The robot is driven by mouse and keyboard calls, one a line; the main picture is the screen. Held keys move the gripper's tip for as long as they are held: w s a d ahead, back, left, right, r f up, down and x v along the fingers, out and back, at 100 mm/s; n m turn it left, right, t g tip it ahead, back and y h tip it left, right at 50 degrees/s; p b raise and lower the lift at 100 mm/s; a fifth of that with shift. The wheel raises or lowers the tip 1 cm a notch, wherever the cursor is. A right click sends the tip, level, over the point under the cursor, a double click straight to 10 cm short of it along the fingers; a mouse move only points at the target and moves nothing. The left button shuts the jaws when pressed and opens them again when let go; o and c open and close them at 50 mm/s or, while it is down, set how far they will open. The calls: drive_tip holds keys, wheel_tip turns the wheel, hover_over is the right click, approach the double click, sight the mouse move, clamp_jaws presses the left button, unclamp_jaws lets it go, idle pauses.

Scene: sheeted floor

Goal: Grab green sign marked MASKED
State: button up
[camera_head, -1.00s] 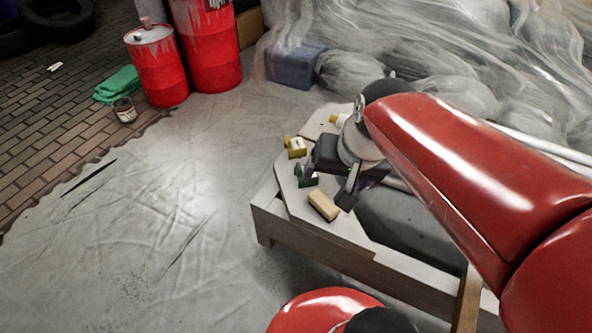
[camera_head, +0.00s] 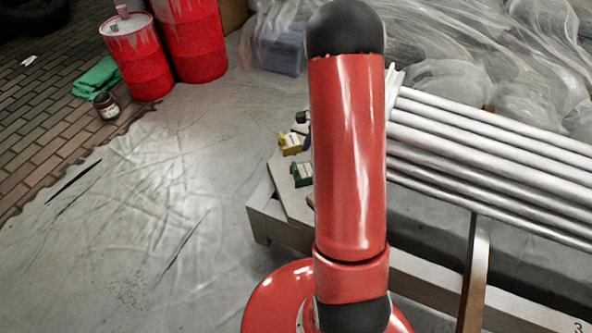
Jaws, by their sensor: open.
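A small green sign (camera_head: 301,175) with a pale face lies on the light board (camera_head: 291,203) at the left end of a low wooden frame. Its marking is too small to read. The sign's right side meets the edge of my red arm in the picture. My arm stands upright across the middle of the view, and my gripper is hidden behind it or out of frame. A small yellow sign (camera_head: 291,143) with a pale face lies just beyond the green one.
Silver pipes (camera_head: 490,160) lie on the right of the wooden frame (camera_head: 420,283). A small dark item (camera_head: 302,117) sits behind the yellow sign. Red barrels (camera_head: 138,58) stand at the upper left. The sheeted floor (camera_head: 150,220) at left is clear.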

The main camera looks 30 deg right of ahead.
sight(302, 171)
drive_tip(key=x, duration=0.7)
drive_tip(key=shift+w+a, duration=0.15)
drive_tip(key=shift+c, duration=0.3)
drive_tip(key=c, duration=1.1)
drive_tip(key=shift+o, duration=0.2)
drive_tip(key=shift+r, duration=0.15)
